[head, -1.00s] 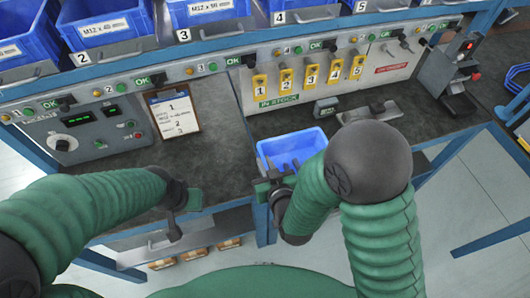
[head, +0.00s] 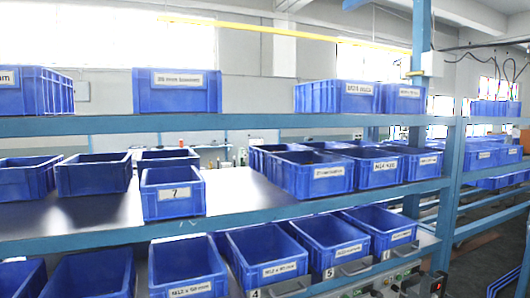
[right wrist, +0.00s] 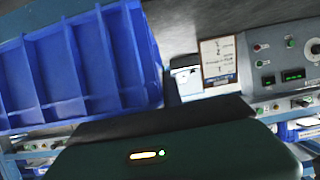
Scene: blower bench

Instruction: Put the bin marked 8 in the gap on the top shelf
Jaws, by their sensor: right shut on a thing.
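A blue bin (right wrist: 80,70) fills the upper left of the right wrist view, with its ribbed side toward the camera. My right gripper (right wrist: 170,96) is shut on this bin; the grip itself is mostly hidden. No 8 can be read on the faces that show. The top shelf (head: 250,124) crosses the head view and holds labelled blue bins: one at far left (head: 35,92), one at centre left (head: 177,95) and two at right (head: 337,98). Bare shelf shows between the centre-left bin and the right pair, and a narrower space left of the centre-left bin. My left gripper is out of view.
The middle shelf (head: 240,200) holds several blue bins, including one marked 7 (head: 173,195), with bare shelf to its right. A lower row of bins (head: 270,255) stands beneath. A blue upright (head: 420,60) rises at right. The right wrist view shows a clipboard (right wrist: 218,62) and control panel (right wrist: 285,60).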

